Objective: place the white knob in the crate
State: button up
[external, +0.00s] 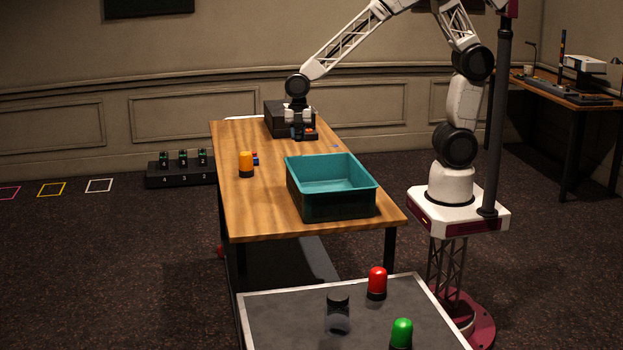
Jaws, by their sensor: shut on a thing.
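The crate (331,199) is a dark green open box with a teal inside. It stands on the near right part of the wooden table, and its visible inside is empty. My gripper (301,134) points down at the far end of the table, at a dark boxy device (278,117). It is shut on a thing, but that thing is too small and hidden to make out. It is well behind the crate and apart from it. I cannot pick out the white knob anywhere on its own.
An orange beacon (246,164) stands at the table's left edge, with a small blue and red item (255,158) behind it. A nearer grey-topped table holds a red beacon (377,284), a green beacon (401,334) and a dark jar (338,313).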

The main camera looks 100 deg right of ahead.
send_over(322, 190)
jog(key=shift+d+f, duration=0.2)
jog(key=shift+f, duration=2.35)
jog(key=shift+f, duration=0.1)
jog(key=shift+f, duration=3)
jog(key=shift+f, duration=1.9)
jog(key=shift+f, duration=0.15)
